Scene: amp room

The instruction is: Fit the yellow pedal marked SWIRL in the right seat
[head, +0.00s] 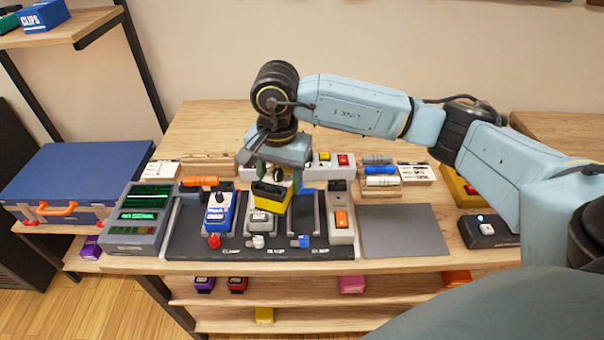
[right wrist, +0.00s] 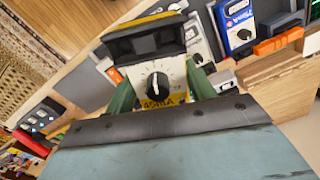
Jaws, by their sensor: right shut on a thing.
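My right gripper (head: 277,178) is shut on a yellow pedal (head: 271,198) with a dark end, held above the dark pedal board (head: 205,249). In the right wrist view the held pedal (right wrist: 156,76) has a cream face, a black knob and a yellow strip with lettering hard to read. In the head view it hangs over the middle seat, where a grey pedal (head: 261,221) sits, partly hidden beneath it. The right seat (head: 304,212), with a blue plug at its front, looks empty and lies to the right of the held pedal. My left gripper is not in view.
A blue pedal (head: 219,214) fills the left seat. A pale unit with an orange switch (head: 341,217) borders the board's right side. A green-screened box (head: 140,217) stands left. A grey mat (head: 402,230) at right is bare. Small parts line the back.

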